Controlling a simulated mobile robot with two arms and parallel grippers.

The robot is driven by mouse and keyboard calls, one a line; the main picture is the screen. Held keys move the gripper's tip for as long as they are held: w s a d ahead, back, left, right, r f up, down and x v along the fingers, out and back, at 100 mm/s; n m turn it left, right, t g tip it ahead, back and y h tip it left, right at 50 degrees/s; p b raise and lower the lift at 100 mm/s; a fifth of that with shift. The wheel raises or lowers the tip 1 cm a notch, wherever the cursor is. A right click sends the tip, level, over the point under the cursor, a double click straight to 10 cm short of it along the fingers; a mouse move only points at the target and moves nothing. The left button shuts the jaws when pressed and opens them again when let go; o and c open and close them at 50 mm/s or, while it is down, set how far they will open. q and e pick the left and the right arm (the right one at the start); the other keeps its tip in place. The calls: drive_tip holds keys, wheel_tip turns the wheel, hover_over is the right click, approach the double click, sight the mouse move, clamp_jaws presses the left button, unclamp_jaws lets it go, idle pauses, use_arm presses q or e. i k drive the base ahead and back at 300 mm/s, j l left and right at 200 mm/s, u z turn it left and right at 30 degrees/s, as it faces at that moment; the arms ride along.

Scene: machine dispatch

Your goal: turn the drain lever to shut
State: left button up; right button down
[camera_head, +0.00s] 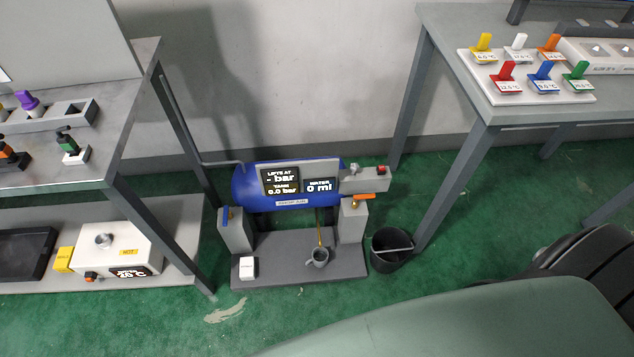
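A blue tank (240,188) stands on a dark grey base (290,273) on the floor between two tables. Its screens read "- bar", "0.0 bar" and "0 ml". An orange lever (364,197) lies roughly level on top of the right grey post (353,224). A small blue handle (226,214) stands upright at the left grey post (238,232). No readable label marks either as the drain lever. A thin brass pipe (319,230) hangs under the tank above a small grey jug (317,257). Neither of my grippers is in view.
A black bucket (391,251) stands right of the base. A white block (247,267) sits on the base's left front. The left table (80,178) and right table (475,115) flank the tank. Green floor (270,305) in front is clear.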

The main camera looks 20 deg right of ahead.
sight(370, 195)
drive_tip(key=z, duration=1.15)
